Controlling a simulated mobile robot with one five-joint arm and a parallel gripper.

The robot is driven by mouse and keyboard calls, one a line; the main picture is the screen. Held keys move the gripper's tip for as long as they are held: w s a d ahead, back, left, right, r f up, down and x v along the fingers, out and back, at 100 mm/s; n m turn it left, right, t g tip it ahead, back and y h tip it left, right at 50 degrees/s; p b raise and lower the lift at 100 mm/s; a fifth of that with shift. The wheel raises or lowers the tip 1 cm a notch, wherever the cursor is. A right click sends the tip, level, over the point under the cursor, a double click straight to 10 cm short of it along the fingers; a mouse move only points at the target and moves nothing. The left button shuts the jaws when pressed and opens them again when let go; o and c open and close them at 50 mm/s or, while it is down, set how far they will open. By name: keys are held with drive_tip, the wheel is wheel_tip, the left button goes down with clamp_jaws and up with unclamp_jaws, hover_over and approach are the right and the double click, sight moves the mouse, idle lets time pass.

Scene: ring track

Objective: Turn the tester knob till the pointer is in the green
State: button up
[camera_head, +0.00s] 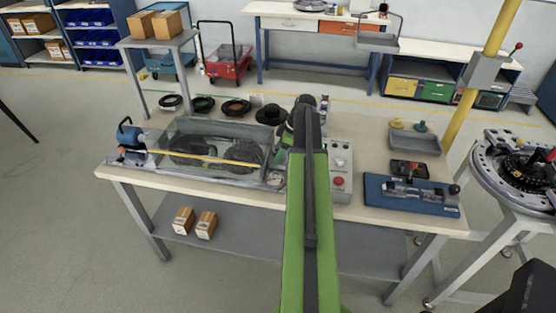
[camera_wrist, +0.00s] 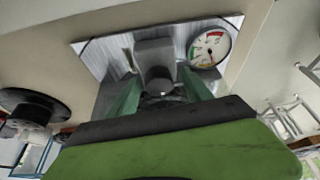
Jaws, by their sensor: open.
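In the wrist view, the tester's brushed metal panel (camera_wrist: 100,55) carries a round gauge (camera_wrist: 209,48) with a white face and red and green parts. Its dark pointer is too small to read against the green. A grey block with a rounded end, apparently the knob (camera_wrist: 154,50), stands left of the gauge. My gripper (camera_wrist: 158,78) is open, with one dark green finger on each side of this block. Whether the fingers touch it cannot be told. In the head view, the gauge (camera_head: 276,180) shows at the tank's right front corner; my arm hides the knob and fingertips.
A grey tank (camera_head: 235,130) with a yellow bar stands on the workbench (camera_head: 345,210), left of my arm. A control box (camera_head: 341,165) with a red button is close on the right, then a blue fixture (camera_head: 410,195). Black rings (camera_head: 203,104) lie behind the tank.

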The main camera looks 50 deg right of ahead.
drive_tip(key=shift+r, duration=0.1)
drive_tip(key=c, duration=1.2)
drive_tip(key=shift+a, duration=0.25)
clamp_jaws()
drive_tip(key=shift+d, duration=0.2)
drive_tip(key=shift+s+a+m+t+h, duration=0.1)
drive_tip(key=shift+m+t+h, duration=0.4)
drive_tip(key=shift+m, duration=1.3)
drive_tip(key=m+h, duration=0.1)
drive_tip(key=m, duration=0.2)
drive_tip(key=shift+m+h, duration=0.3)
drive_tip(key=shift+h, duration=0.1)
drive_tip(key=m+h, duration=0.1)
drive_tip(key=m, duration=0.2)
drive_tip(key=m+h, duration=0.1)
drive_tip(key=m, duration=0.2)
drive_tip(key=shift+g, duration=0.4)
drive_tip(key=shift+m, duration=0.4)
